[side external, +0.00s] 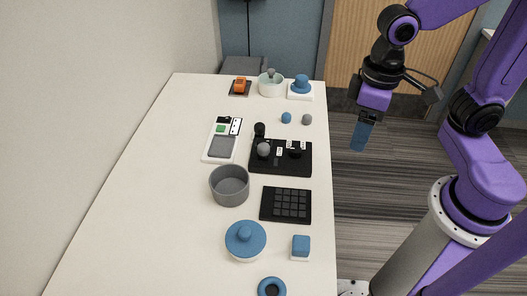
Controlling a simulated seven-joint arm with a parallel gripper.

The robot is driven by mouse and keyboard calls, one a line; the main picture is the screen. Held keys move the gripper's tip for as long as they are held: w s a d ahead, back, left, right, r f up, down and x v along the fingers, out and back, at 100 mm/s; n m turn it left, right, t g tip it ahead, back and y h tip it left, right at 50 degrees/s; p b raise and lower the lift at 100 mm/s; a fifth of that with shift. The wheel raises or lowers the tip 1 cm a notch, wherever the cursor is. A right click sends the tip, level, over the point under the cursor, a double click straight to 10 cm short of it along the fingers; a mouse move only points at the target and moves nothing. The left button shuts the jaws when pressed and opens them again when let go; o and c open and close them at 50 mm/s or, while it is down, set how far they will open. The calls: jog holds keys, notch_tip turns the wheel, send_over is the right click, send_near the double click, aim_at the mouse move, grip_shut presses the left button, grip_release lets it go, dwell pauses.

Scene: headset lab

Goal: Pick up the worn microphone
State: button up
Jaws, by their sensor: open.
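A black board (266,168) with small white labels lies near the middle of the table. A grey round-headed piece (263,149) stands on its left part, and a black piece (295,153) sits on its right part. Another black round-headed piece (259,129) is at its back left corner. These look like microphones; I cannot tell which is the worn one. My gripper (361,145) hangs with its blue fingers pointing down, open and empty, right of the table edge and apart from everything on it.
The table (130,200) is clear along its left side. A grey bowl (229,187), black keypad (286,205), blue-lidded pot (246,240), blue cube (301,246) and blue ring (272,288) stand in front. A white device (222,147) lies left. Several items stand behind, including a pale pot (271,86).

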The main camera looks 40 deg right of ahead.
jog(key=w+a+m, duration=0.4)
jog(key=w+m, duration=0.7)
jog(key=w, duration=0.1)
jog(key=m, duration=1.2)
send_over(264, 145)
notch_tip(264, 145, down, 4)
jog(key=f, duration=1)
jog(key=shift+s+d, duration=0.15)
jog(key=shift+d, duration=0.25)
jog(key=shift+a+f, duration=0.2)
jog(key=shift+f, duration=1.35)
jog(key=shift+a+f, duration=0.15)
jog(key=shift+f, duration=1.4)
jog(key=c, duration=1.1)
